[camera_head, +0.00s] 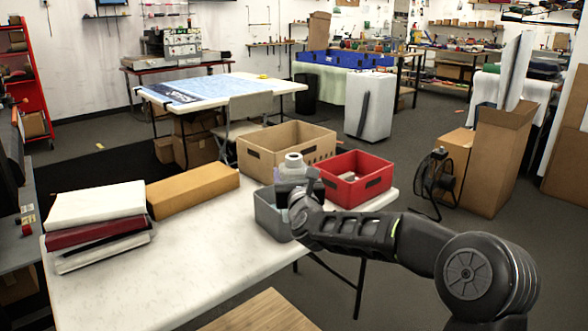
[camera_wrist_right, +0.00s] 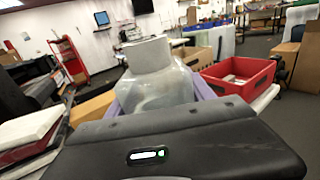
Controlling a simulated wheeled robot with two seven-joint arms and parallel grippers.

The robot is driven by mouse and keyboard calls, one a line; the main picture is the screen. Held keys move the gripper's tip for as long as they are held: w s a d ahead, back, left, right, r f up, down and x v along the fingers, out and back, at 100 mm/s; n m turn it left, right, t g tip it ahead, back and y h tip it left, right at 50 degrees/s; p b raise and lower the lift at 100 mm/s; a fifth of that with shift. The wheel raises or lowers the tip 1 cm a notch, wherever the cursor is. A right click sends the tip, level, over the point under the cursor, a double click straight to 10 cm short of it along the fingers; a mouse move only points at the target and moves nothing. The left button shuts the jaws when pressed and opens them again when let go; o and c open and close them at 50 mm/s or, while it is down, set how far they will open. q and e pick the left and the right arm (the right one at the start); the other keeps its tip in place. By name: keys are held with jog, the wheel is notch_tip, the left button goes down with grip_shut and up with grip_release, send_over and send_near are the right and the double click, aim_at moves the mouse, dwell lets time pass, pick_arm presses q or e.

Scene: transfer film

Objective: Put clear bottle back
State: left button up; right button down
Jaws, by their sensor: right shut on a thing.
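The clear bottle (camera_head: 292,168) has a wide pale cap and shows above the grey bin (camera_head: 268,217) on the white table. In the right wrist view the bottle (camera_wrist_right: 158,82) stands large just beyond my gripper body. My right gripper (camera_head: 298,190) is shut on the bottle, over the grey bin. The fingertips and the bottle's lower part are hidden, so I cannot tell how far the bottle is inside the bin. My left gripper is not in view.
A red bin (camera_head: 368,190) stands right of the grey bin, and a tan crate (camera_head: 262,160) stands behind. A brown box (camera_head: 192,190) and stacked folded items (camera_head: 97,215) lie on the left. The table (camera_head: 180,275) is clear at the front.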

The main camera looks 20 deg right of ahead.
notch_tip(320, 180, down, 2)
jog(key=shift+a+f, duration=0.1)
jog(key=shift+a, duration=0.05)
jog(key=s+a+f+n+y, duration=0.1)
jog(key=s+a+f, duration=0.4)
jog(key=f, duration=0.5)
jog(key=s+a+f+n+y, duration=0.1)
jog(key=s+a+f+y, duration=0.2)
jog(key=s+a+f, duration=0.3)
jog(key=s+f, duration=0.3)
jog(key=f, duration=0.1)
jog(key=shift+a+n, duration=0.2)
jog(key=shift+n, duration=0.1)
jog(key=shift+r, duration=0.3)
